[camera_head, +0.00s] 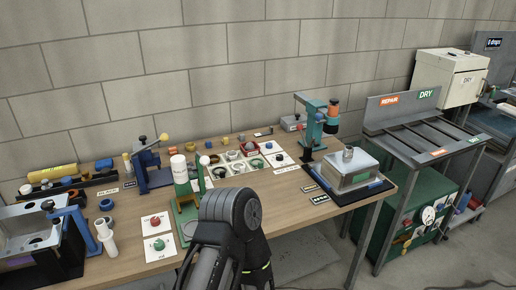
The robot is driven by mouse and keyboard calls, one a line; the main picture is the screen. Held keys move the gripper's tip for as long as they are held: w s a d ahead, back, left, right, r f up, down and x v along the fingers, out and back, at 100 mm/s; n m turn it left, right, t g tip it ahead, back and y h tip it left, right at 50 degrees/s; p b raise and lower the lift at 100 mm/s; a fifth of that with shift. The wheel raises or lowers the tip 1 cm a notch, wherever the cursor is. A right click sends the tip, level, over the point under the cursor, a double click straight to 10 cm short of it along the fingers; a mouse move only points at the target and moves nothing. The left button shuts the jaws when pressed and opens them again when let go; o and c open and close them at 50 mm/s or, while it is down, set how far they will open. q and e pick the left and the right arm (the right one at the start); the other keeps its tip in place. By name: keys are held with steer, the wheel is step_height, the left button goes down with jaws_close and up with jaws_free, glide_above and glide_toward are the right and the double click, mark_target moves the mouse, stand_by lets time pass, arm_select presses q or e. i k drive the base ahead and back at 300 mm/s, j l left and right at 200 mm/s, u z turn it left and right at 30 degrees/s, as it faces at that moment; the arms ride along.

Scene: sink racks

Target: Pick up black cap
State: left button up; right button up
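I cannot single out the black cap with certainty. A small dark round piece (208,144) lies on the wooden workbench (130,262), toward the back, and may be it. Another small dark knob (48,205) shows at the far left, by the sink-like box. My own dark arm (230,235) rises from the bottom middle in front of the bench. No gripper fingers can be made out, and the arm hides part of the bench front.
A blue press (152,170), a green stand with a white cylinder (179,169) and a teal press (313,130) stand on the bench. A metal box (350,168) sits at the right end. A grey rack (420,125) stands beyond.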

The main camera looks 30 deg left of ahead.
mark_target(105, 172)
steer(key=u, duration=2.2)
